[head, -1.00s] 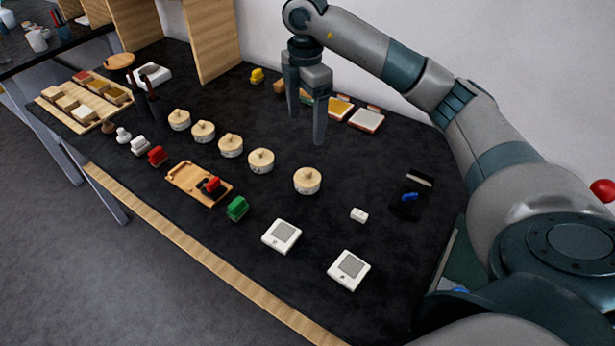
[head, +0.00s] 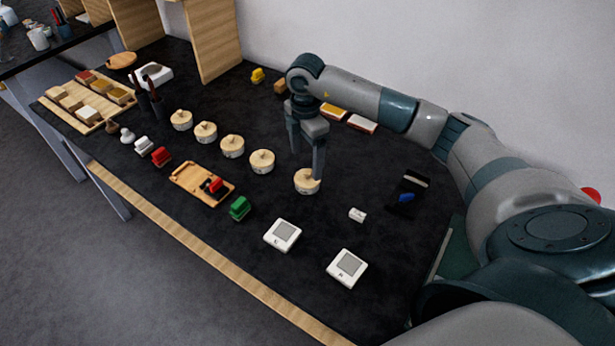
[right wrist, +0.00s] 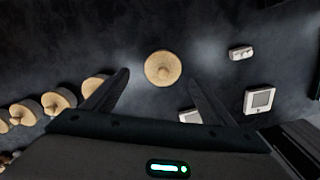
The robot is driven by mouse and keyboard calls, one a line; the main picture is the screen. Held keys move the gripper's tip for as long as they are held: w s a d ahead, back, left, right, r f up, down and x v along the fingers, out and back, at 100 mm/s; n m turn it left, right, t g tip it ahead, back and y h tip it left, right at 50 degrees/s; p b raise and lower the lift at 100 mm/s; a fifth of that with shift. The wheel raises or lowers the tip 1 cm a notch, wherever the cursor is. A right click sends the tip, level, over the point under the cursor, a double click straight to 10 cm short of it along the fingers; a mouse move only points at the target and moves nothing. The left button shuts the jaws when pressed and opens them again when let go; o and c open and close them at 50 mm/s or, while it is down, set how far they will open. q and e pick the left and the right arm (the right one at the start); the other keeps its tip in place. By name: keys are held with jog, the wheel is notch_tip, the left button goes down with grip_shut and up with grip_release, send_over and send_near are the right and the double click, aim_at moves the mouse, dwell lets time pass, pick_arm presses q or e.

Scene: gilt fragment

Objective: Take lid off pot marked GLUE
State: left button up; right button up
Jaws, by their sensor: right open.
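Several white pots with pale wooden knobbed lids stand in a diagonal row on the dark table. The nearest right-hand pot (head: 307,182) is lidded, and its lid also shows in the right wrist view (right wrist: 163,68), ahead of the fingers and midway between them. The other pots include one just left of it (head: 262,161) and one further left (head: 232,146). The marks on the pots are too small to read, so I cannot tell which says GLUE. My right gripper (head: 306,160) is open and empty, above and just behind the right-hand pot. My left gripper is not in view.
Two white square devices (head: 283,235) (head: 347,268) lie in front of the pots. A small white block (head: 357,215) and a black tray (head: 408,195) lie to the right. A wooden tray (head: 188,179) and green block (head: 239,208) lie front left.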

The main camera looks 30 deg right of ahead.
aim_at(306, 172)
jog(key=shift+s+a+f+p, duration=0.1)
jog(key=shift+s+f+p, duration=0.1)
jog(key=shift+f+p, duration=0.6)
notch_tip(306, 172, down, 3)
jog(key=shift+s+a+r+p, duration=0.1)
jog(key=shift+s+r+p, duration=0.05)
jog(key=shift+p, duration=0.65)
jog(key=shift+f, duration=0.4)
jog(key=shift+c, duration=0.4)
jog(key=c, duration=1)
jog(key=shift+c, duration=0.2)
jog(key=shift+r, duration=0.15)
